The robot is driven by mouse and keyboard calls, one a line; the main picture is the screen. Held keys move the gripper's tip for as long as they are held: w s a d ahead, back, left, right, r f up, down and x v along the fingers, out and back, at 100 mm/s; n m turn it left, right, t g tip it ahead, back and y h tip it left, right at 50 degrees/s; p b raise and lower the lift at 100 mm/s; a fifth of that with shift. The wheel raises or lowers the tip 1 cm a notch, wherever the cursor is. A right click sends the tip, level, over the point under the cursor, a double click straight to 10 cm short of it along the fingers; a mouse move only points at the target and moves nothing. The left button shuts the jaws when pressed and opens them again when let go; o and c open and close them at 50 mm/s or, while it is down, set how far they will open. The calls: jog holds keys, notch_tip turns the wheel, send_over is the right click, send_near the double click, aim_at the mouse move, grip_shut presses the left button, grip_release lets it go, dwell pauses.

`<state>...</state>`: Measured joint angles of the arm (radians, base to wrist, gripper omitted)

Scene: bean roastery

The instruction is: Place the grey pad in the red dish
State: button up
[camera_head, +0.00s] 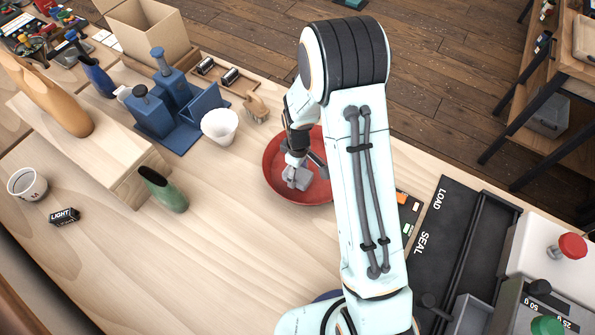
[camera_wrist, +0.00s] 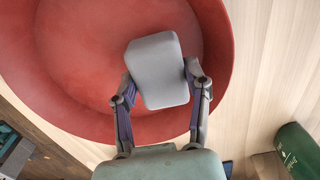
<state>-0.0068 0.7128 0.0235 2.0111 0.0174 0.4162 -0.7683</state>
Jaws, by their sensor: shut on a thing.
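The grey pad (camera_wrist: 158,70) is a small block with rounded edges, held between the two fingers of my gripper (camera_wrist: 160,88) in the wrist view. My gripper is shut on it. The red dish (camera_wrist: 75,55) is a wide round bowl, and the pad shows against its inside. In the head view the red dish (camera_head: 279,180) stands on the wooden table, partly hidden by my arm. There the pad (camera_head: 297,177) appears over the dish's inside, with my gripper (camera_head: 298,165) above it. I cannot tell whether the pad touches the dish floor.
A white cup (camera_head: 220,126) and a wooden brush-like item (camera_head: 256,106) stand left of the dish. A blue stand (camera_head: 170,110) is farther left. A black sealing machine (camera_head: 455,245) is at right. The table's front middle is clear.

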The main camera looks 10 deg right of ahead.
jog(key=shift+f, duration=0.9)
jog(key=shift+s+f, duration=0.1)
jog(key=shift+f, duration=0.05)
jog(key=o, duration=0.9)
jog(key=shift+o, duration=0.2)
